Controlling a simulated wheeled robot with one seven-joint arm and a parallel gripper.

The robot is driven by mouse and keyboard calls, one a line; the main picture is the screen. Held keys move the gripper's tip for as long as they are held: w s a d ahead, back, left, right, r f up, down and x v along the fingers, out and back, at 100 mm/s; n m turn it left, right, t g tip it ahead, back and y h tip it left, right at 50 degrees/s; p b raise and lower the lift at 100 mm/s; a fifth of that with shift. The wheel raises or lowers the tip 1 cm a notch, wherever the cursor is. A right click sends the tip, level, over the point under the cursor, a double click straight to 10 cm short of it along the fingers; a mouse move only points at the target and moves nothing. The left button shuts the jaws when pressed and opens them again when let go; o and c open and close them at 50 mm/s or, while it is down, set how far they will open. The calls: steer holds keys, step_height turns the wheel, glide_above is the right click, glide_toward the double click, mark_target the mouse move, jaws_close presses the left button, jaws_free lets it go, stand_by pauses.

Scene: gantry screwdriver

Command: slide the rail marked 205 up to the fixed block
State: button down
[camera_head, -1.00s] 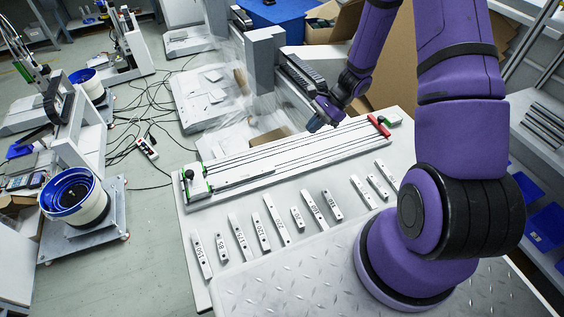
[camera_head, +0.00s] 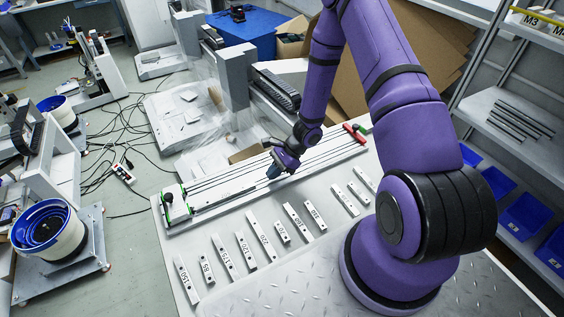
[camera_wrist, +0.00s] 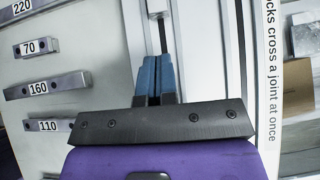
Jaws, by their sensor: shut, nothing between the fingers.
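A long fixture (camera_head: 318,164) with dark grooves lies along the far side of the table. A light rail (camera_head: 222,198) lies in its left part; no 205 marking is readable on it. A green and black end block (camera_head: 175,205) stands at the fixture's left end, and a red block (camera_head: 354,133) crosses its right part; I cannot tell which is the fixed block. My gripper (camera_head: 272,173) is low over the fixture, right of the light rail. In the wrist view, its blue fingers (camera_wrist: 157,62) are shut and empty over a groove, with a grey bar end (camera_wrist: 157,8) ahead of them.
Several loose numbered rails lie in a row in front of the fixture, among them 220 (camera_head: 261,234) and 150 (camera_head: 187,280); 70 (camera_wrist: 36,47), 160 (camera_wrist: 48,86) and 110 (camera_wrist: 50,125) show in the wrist view. A grey gantry post (camera_head: 230,80) stands behind the fixture.

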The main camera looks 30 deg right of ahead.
mark_target(251, 186)
steer(key=shift+a, duration=2.1)
steer(key=shift+a, duration=1.1)
steer(key=shift+s, duration=0.1)
steer(key=d, duration=0.4)
steer(key=shift+d, duration=0.35)
steer(key=v, duration=0.8)
steer(key=shift+v, duration=1)
